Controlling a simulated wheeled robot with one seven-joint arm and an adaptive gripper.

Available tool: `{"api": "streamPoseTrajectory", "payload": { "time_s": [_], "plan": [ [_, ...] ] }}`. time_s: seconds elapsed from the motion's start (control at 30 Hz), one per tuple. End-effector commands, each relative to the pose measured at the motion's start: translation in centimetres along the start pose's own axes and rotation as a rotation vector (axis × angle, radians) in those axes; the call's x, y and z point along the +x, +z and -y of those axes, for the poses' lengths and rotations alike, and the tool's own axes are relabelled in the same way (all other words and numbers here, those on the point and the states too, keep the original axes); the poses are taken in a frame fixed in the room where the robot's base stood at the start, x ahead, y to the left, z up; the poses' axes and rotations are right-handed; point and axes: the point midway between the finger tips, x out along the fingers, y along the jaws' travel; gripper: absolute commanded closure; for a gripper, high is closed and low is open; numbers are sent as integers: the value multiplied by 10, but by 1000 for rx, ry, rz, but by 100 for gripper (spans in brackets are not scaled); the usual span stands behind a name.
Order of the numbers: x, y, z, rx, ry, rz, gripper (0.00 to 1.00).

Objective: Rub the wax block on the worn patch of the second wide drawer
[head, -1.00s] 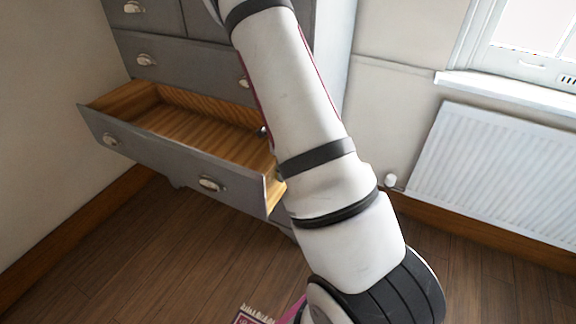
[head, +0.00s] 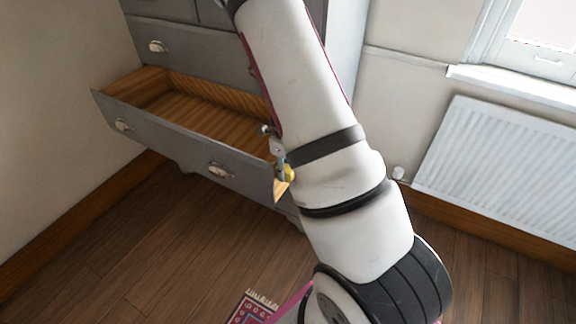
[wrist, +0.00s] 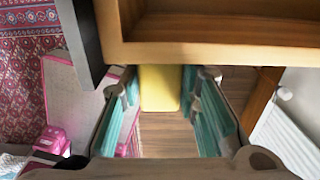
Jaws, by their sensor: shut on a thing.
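The wide drawer (head: 185,150) is pulled open. Its side wall (wrist: 220,52) crosses the top of the wrist view as a pale wooden edge. The wax block (wrist: 160,88) is yellow and sits between the teal pads of my gripper (wrist: 160,100), which is shut on it. The block's far end is at the wooden edge; I cannot tell whether they touch. In the head view, my gripper (head: 277,152) and the wax block (head: 289,173) show at the drawer's right front corner, partly behind my arm. I cannot make out the worn patch.
Closed drawers of the grey dresser (head: 190,50) are above. A white radiator (head: 500,160) stands at the right under the window sill (head: 510,82). A patterned rug (wrist: 22,75) lies on the floor. The wooden floor (head: 130,240) before the dresser is clear.

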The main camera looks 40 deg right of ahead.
Motion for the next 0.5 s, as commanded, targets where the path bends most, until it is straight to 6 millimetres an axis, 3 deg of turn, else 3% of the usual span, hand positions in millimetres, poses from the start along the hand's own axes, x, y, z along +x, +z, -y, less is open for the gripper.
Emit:
{"api": "streamPoseTrajectory", "payload": {
  "time_s": [0.27, 0.5],
  "plan": [
    [0, -1, -1, -1, 2, 3, 93],
    [0, -23, 0, 3, 2, 1, 93]
  ]
}}
